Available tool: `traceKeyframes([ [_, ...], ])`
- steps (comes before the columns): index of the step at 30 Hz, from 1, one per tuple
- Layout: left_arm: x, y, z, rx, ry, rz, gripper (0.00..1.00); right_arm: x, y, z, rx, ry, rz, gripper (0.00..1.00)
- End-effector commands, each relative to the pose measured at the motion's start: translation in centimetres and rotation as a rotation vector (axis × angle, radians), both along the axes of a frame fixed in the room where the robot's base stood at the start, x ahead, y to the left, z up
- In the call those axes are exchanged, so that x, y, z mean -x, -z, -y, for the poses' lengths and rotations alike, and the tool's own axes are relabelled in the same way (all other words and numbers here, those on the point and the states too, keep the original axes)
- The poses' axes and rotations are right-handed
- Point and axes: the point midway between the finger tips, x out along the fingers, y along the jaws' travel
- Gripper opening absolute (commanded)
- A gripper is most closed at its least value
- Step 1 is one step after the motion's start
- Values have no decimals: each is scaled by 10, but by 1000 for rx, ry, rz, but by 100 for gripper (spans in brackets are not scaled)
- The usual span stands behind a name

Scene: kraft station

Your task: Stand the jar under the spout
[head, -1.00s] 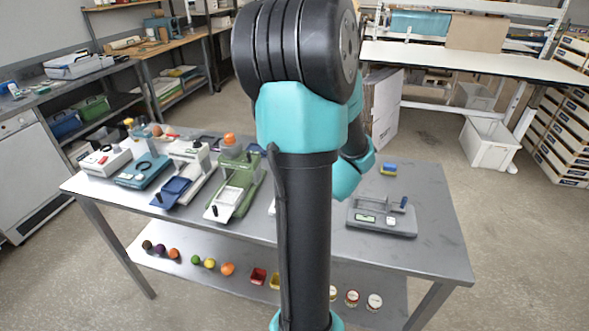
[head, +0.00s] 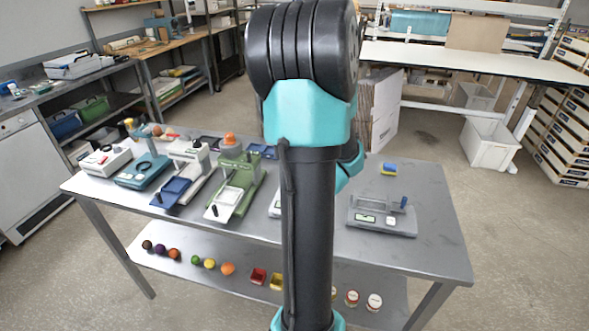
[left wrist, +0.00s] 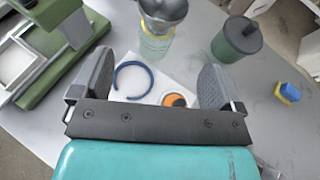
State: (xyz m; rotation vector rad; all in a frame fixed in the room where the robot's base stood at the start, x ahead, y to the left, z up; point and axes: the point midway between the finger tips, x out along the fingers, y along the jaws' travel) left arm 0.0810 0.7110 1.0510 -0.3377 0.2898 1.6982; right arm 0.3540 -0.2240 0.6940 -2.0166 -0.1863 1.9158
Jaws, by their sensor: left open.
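In the left wrist view, a pale yellow-green, see-through jar-like body (left wrist: 154,48) stands beyond my fingers, below a grey metal funnel-like top (left wrist: 163,10). I cannot tell whether they are one piece or where the spout is. A white base (left wrist: 182,75) with a blue open ring (left wrist: 133,80) and an orange disc (left wrist: 174,101) lies between and beyond my fingers. A dark green lidded canister (left wrist: 236,40) stands to the right. My left gripper (left wrist: 155,80) is open and empty. In the head view my arm hides it and most of this spot. The right gripper does not show.
A green device (head: 237,185) stands left of my arm, with other devices farther left. A grey device with a handle (head: 382,216) stands at right. A yellow-and-blue block (head: 389,169) lies behind it. The metal table (head: 437,235) is bare at right.

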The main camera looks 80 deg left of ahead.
Motion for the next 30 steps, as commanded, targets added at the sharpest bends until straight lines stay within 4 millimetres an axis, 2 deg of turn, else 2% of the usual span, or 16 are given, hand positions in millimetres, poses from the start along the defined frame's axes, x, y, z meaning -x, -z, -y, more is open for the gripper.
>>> traceKeyframes([
  [9,8,22,-50,1,-1,-2,93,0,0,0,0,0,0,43],
  [13,10,28,-65,1,-1,-1,93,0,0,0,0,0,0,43],
  [30,12,35,-78,1,-1,0,93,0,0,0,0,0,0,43],
])
